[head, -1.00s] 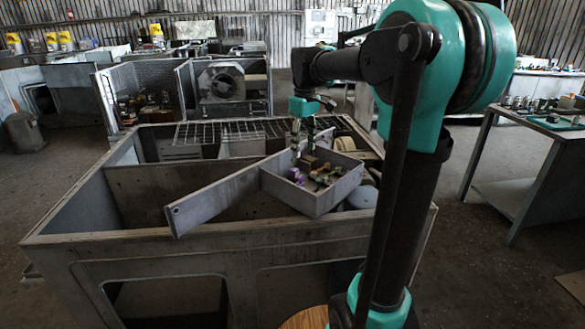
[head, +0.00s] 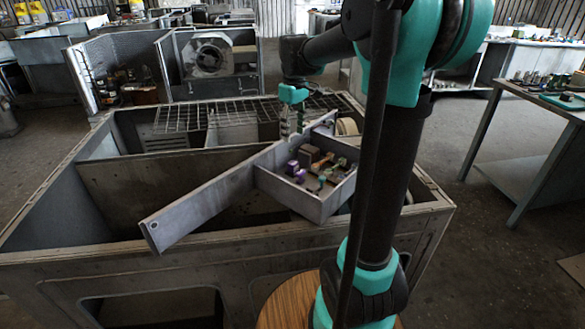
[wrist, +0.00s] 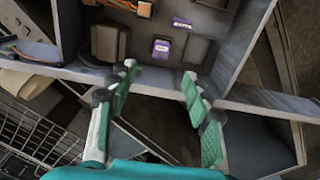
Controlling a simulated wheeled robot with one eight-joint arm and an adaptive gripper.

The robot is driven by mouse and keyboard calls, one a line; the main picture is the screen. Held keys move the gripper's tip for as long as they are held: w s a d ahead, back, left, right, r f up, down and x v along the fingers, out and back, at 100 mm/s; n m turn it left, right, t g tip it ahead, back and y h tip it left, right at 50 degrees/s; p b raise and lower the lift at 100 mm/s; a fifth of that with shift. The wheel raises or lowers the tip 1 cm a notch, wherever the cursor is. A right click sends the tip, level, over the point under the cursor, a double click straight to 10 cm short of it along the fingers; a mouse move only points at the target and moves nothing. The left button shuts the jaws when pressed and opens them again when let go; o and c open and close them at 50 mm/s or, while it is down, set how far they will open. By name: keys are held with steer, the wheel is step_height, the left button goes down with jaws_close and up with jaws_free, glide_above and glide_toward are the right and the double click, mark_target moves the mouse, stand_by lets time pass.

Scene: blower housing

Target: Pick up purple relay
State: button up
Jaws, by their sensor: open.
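Two small purple-topped relays sit in the open tray (head: 322,208) in the head view. One purple relay (head: 292,167) is near the tray's left wall, and another (head: 300,175) is just in front of it. In the wrist view, one purple relay (wrist: 162,48) stands just inside the tray wall, roughly centred ahead of the fingers. The other (wrist: 181,23) is deeper in the tray. My gripper (head: 291,136) hangs above the tray's back left side. In the wrist view, my gripper (wrist: 158,73) is open and empty, its fingertips apart from the relays.
The tray also holds orange, green and dark components, with a dark block (wrist: 105,43) left of the nearer relay. A long grey plate (head: 200,203) extends from the tray across the open housing (head: 60,258). A wire grid (head: 215,113) lies behind. A side table (head: 535,95) stands right.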

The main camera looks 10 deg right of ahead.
mark_target(293, 163)
step_height(293, 163, down, 12)
steer(key=shift+a+r, duration=0.15)
steer(key=shift+r, duration=0.05)
stand_by(0.4)
steer(key=c, duration=1)
